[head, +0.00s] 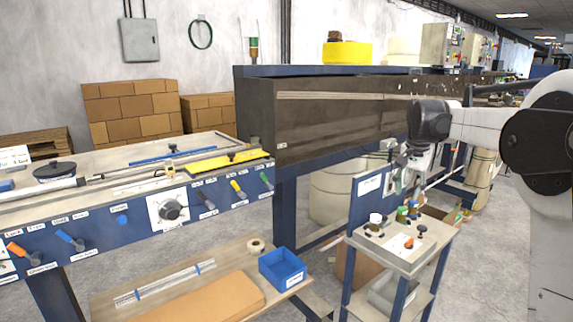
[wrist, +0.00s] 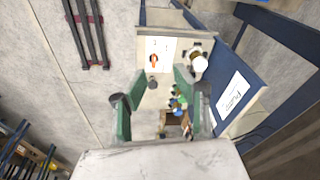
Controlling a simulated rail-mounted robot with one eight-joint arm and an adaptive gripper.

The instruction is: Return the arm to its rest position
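My arm reaches in from the right in the head view, with my gripper (head: 395,160) hanging above the back of a small cart (head: 388,252). In the wrist view my gripper (wrist: 161,72) shows two green fingers spread apart, with nothing held between them. Part of the cart top (wrist: 150,42) shows below, with small bottles (wrist: 178,103) seen between the fingers. In the head view the fingers are small and partly hidden by the wrist.
A long dark machine (head: 330,115) lies behind.

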